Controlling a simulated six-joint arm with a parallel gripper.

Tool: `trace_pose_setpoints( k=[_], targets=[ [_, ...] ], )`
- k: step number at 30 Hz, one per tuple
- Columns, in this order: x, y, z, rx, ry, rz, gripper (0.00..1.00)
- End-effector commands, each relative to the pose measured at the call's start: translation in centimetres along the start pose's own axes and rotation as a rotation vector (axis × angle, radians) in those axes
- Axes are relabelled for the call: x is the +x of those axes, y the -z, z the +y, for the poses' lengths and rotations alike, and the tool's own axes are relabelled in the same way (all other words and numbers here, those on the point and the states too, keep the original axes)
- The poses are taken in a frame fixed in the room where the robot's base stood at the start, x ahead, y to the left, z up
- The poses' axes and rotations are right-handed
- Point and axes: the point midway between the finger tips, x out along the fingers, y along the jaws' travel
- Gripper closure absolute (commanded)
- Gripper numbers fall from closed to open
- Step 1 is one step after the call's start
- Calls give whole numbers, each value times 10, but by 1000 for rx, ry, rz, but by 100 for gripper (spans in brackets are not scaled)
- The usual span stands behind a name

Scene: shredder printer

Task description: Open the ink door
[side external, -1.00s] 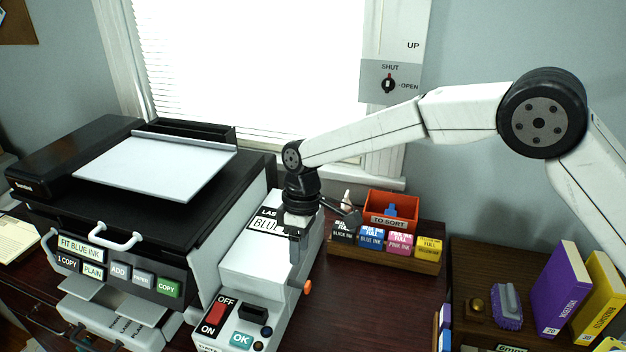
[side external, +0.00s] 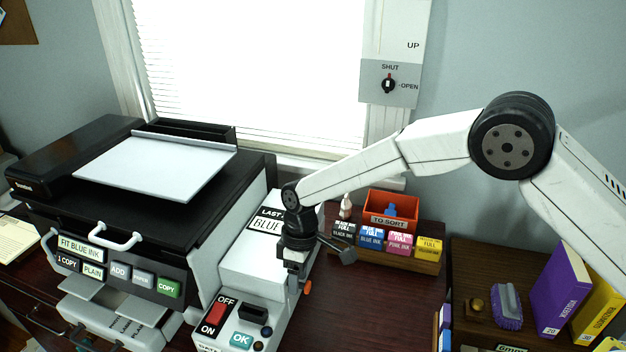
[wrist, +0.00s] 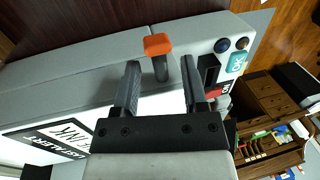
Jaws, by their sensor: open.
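The white ink unit (side external: 247,283) stands right of the black-and-white printer, with a "LAST… BLUE" label on top. An orange-tipped knob (side external: 308,287) sticks out from its right side; I cannot make out the door's edges, but it looks closed. My gripper (side external: 297,287) is low beside that side, pointing down, at the knob. In the wrist view my gripper (wrist: 160,72) is open, its two fingers on either side of the dark stem of the orange knob (wrist: 158,44). Whether a finger touches the stem I cannot tell.
The printer (side external: 130,215) stands to the left. Front controls include a red OFF/ON switch (side external: 217,312) and an OK button (side external: 241,340). A rack of ink boxes (side external: 385,255) and an orange TO SORT bin (side external: 392,204) stand behind right. The table right of the unit is clear.

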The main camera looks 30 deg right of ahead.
Motion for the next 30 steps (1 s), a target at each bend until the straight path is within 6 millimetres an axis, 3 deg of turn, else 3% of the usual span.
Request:
trace_pose_setpoints(
  k=[1,6,30],
  targets=[
    [0,0,0,0,0,0,51],
    [0,0,0,0,0,0,100],
    [-1,0,1,0,-1,1,100]
  ],
)
